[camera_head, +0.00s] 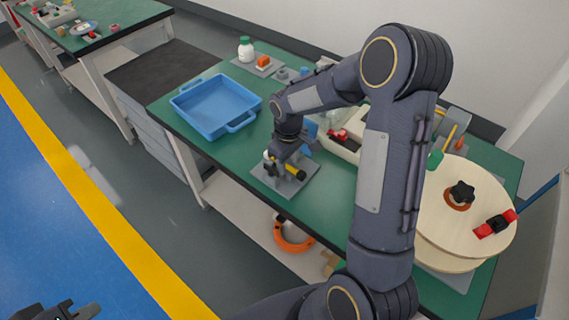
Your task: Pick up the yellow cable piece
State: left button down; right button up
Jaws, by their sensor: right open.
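The yellow cable piece (291,169), with a dark end, sits over a grey square plate (284,190) near the front edge of the green table. My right gripper (279,160) points down from above at the piece and hides part of it. Its jaws are open around or just beside the piece; I cannot tell whether they touch it. My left gripper (72,312) shows only partly at the bottom left corner, far from the table, and its jaw state is unclear.
A blue tray (214,84) stands left of the plate. A white bottle (246,49) and an orange block (263,62) stand behind it. A wooden reel (440,222) with a red and black clamp is at the right. My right arm covers much of the table.

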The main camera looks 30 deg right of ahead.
jog(key=shift+f, duration=0.25)
grip_shut()
jog(key=shift+r, duration=0.15)
